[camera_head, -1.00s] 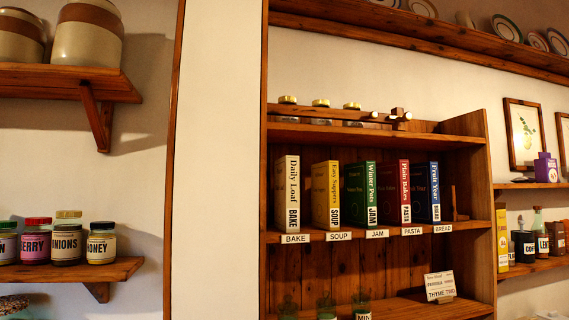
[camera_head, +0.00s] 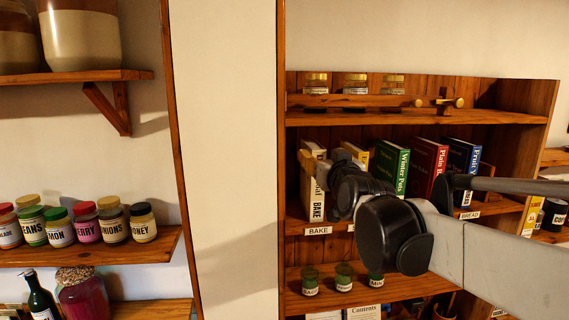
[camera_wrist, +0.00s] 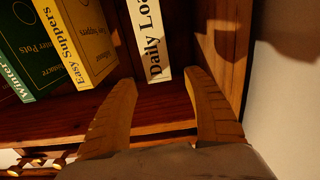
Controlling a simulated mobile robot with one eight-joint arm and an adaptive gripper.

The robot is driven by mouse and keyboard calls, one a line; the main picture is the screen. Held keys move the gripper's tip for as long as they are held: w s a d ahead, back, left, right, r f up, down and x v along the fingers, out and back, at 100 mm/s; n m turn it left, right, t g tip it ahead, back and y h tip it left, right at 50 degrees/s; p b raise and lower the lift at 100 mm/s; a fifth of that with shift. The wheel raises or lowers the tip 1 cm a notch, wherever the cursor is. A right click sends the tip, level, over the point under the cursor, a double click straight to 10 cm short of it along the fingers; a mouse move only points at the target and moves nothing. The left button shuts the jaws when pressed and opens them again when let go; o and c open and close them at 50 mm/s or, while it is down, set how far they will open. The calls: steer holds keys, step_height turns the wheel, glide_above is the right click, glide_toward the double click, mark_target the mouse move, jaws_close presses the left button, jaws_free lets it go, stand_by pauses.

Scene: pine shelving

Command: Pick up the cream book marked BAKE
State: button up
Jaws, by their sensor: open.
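The cream book marked BAKE (camera_head: 317,205) stands upright at the left end of the middle shelf, above its BAKE label. My arm hides part of it in the head view. In the wrist view its cream spine, lettered "Daily Lo" (camera_wrist: 150,38), shows ahead of the fingers, its lower part cut off by the frame. My gripper (camera_wrist: 159,77) is open and empty, with one tan finger to each side of the spine's line. The fingertips appear close to the book's top end; contact cannot be told. The gripper also shows in the head view (camera_head: 318,166).
The yellow SOUP book (camera_wrist: 75,45) stands beside it, mostly hidden by my arm in the head view. Green (camera_head: 390,165), red (camera_head: 426,168) and blue books (camera_head: 462,160) follow rightward. The bookcase's side panel (camera_wrist: 232,50) is close to one finger. Green-topped jars stand below.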

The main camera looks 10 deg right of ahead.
mark_target(313, 143)
steer(key=w, duration=0.5)
steer(key=shift+f+p, duration=0.15)
steer(key=shift+p, duration=0.25)
steer(key=w+p, duration=0.2)
steer(key=w, duration=0.3)
steer(key=shift+w, duration=0.3)
steer(key=shift+s, duration=0.3)
steer(key=c, duration=0.3)
jaws_close()
